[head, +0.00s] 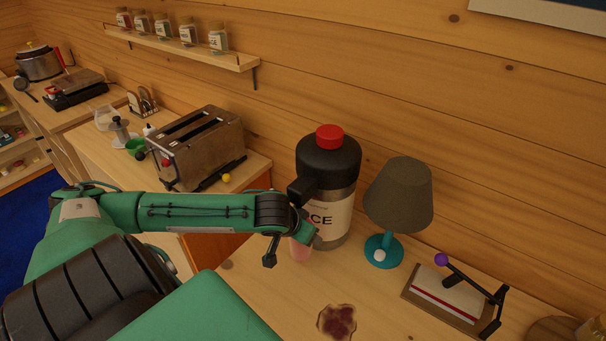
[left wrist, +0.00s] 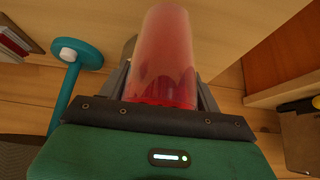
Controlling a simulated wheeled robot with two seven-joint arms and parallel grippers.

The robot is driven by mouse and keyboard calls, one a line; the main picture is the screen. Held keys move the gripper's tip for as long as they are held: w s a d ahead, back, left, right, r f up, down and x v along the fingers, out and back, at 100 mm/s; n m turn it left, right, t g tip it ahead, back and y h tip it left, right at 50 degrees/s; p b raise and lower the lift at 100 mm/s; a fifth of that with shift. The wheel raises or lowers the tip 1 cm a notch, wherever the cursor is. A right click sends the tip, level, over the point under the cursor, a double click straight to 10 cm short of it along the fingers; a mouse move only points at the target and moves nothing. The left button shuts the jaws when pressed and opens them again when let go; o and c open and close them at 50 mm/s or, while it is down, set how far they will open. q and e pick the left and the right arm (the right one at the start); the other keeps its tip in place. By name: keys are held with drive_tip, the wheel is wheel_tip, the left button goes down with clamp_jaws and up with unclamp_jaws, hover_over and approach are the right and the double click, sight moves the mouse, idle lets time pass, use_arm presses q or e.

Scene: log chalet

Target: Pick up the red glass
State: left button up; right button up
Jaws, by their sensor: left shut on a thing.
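The red glass (left wrist: 165,60) is a translucent red-pink tumbler that fills the upper middle of the left wrist view. My left gripper (left wrist: 163,90) is shut on it, with a finger on each side. In the head view the glass (head: 300,249) shows as a pink patch below my left gripper (head: 302,232), in front of the large ice dispenser. The gripper and wrist hide most of it there. I cannot tell whether its base touches the table. My right gripper is not in either view.
The black-and-steel ice dispenser (head: 340,209) stands close behind the glass. A teal lamp (head: 399,195) is to its right, and a lever device (head: 452,294) farther right. A toaster (head: 199,149) stands on the left counter.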

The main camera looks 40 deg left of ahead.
sight(293, 247)
use_arm(q)
drive_tip(key=shift+s+r, duration=0.3)
drive_tip(key=s, duration=0.3)
drive_tip(key=s+b, duration=0.1)
drive_tip(key=s, duration=0.1)
drive_tip(key=shift+d, duration=0.25)
drive_tip(key=s+d+p, duration=0.1)
drive_tip(key=s+p, duration=0.4)
drive_tip(key=s, duration=0.6)
drive_tip(key=shift+s+d+r+p, duration=0.2)
drive_tip(key=shift+s+p, duration=0.1)
drive_tip(key=shift+s, duration=0.1)
